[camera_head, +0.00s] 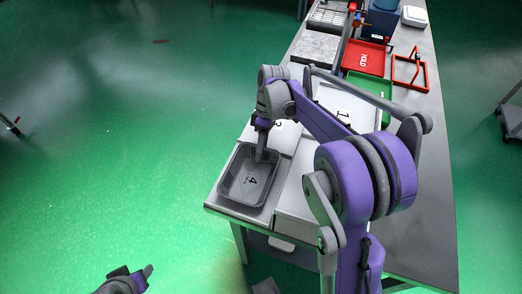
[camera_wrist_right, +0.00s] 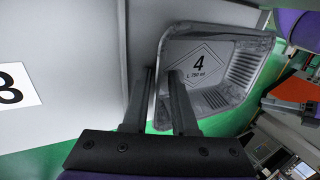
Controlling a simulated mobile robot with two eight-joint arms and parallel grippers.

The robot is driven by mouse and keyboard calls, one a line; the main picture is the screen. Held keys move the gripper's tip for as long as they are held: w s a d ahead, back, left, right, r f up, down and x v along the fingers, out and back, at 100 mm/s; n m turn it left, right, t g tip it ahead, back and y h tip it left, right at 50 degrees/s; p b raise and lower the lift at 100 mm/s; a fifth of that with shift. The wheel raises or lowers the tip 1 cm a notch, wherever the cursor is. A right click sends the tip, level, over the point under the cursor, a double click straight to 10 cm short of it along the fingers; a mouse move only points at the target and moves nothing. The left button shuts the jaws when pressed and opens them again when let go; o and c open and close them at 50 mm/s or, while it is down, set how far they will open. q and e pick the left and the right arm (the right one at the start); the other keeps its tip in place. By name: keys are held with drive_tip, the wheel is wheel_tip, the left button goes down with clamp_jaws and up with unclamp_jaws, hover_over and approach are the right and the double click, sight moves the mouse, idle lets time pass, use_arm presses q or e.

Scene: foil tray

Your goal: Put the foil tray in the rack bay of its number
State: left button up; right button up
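The grey foil tray (camera_head: 229,180), marked 4 on its floor, is at the near left end of the table in the head view. In the right wrist view the tray (camera_wrist_right: 235,75) fills the right half, with its 4 label facing up. My right gripper (camera_head: 260,157) points down at the tray's far wall. In its wrist view the two fingers (camera_wrist_right: 162,72) stand apart, one on each side of the tray's near wall, with a gap between them. My left gripper (camera_head: 140,276) is at the bottom left, away from the table; its fingers are not clear.
White numbered panels lie beside the tray: one marked 1 (camera_head: 343,115) and another marked 3 (camera_wrist_right: 12,92). Further along the table are a green tray (camera_head: 371,84), a red HOLD tray (camera_head: 364,58) and a red frame (camera_head: 410,71). Green floor left of the table is open.

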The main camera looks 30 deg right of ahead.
drive_tip(key=p+v, duration=0.1)
drive_tip(key=v, duration=1.1)
drive_tip(key=shift+r, duration=0.2)
idle(1.4)
